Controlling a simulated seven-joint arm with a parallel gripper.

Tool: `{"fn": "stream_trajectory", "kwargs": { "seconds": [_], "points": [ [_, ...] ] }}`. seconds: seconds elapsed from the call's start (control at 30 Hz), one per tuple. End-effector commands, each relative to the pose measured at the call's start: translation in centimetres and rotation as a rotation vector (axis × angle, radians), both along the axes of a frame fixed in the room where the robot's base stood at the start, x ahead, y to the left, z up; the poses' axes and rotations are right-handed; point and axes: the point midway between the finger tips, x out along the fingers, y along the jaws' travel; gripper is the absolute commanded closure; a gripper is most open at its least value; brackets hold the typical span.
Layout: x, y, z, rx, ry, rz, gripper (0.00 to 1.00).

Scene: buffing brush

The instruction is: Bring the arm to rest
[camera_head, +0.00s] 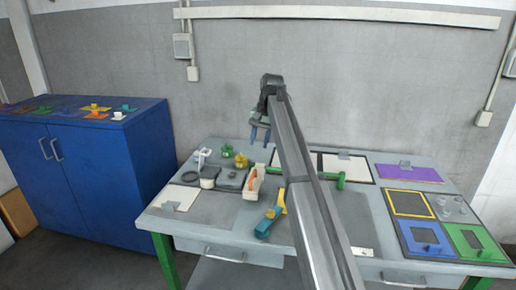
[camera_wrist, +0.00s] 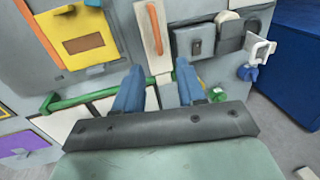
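My gripper (camera_head: 260,141) hangs above the back of the grey workbench (camera_head: 215,209), its blue fingers pointing down. In the wrist view, the two blue fingers of my gripper (camera_wrist: 158,74) stand apart with nothing between them, so it is open and empty. My arm reaches from the bottom of the head view up to the wrist and hides part of the bench's middle. A white block with an orange handle (camera_head: 253,182) rests on the bench to the left of the arm. It also shows beyond the fingers as a white and orange piece (camera_wrist: 154,36) in the wrist view.
A yellow and blue tool (camera_head: 270,221) lies near the front. A green-handled tool (camera_head: 340,180) lies right of the arm. Framed yellow (camera_head: 410,204), blue (camera_head: 425,239) and purple (camera_head: 408,173) panels fill the right side. A blue cabinet (camera_head: 95,180) stands left.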

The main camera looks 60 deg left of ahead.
Motion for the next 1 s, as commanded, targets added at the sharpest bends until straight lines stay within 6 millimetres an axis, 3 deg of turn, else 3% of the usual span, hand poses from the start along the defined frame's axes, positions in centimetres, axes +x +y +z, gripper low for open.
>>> {"fn": "stream_trajectory", "kwargs": {
  "seconds": [0.73,0.87,1.0],
  "points": [
    [0.4,-0.3,0.4,0.000,-0.002,-0.004,0.60],
    [3.1,-1.8,-0.3,-0.002,-0.015,-0.032,0.60],
    [9.1,-5.4,-1.9,-0.008,-0.048,-0.099,0.60]
  ]
}}
